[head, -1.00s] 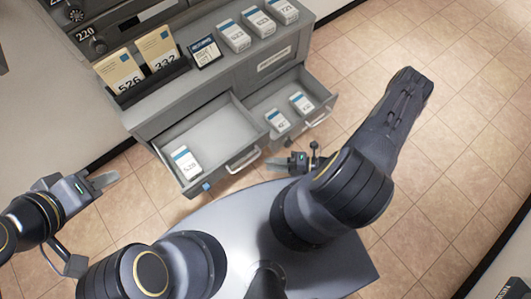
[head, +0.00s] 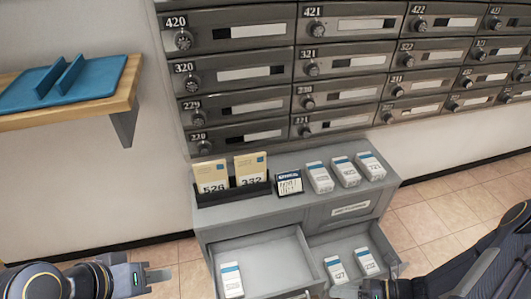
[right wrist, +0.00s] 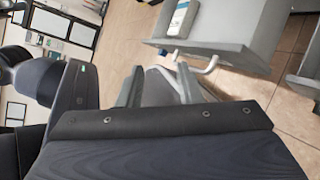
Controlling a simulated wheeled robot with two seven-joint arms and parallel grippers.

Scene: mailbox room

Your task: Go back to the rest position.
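My left gripper (head: 158,274) is at the lower left of the head view, beside the cabinet's left side, with nothing seen in it. Its fingers look apart. My right gripper (head: 384,286) is low at the right, in front of the right drawer, partly cut off by the picture edge. In the right wrist view my right gripper (right wrist: 158,88) shows two fingers apart with nothing between them. An open drawer with its handle lies beyond the fingers there.
The grey cabinet (head: 330,212) has two drawers pulled out, the left drawer (head: 268,262) holding one white box and the right drawer (head: 330,245) two. Cards and boxes stand on top. Mailboxes (head: 340,55) line the wall. A wooden shelf (head: 118,98) with a blue tray is at left.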

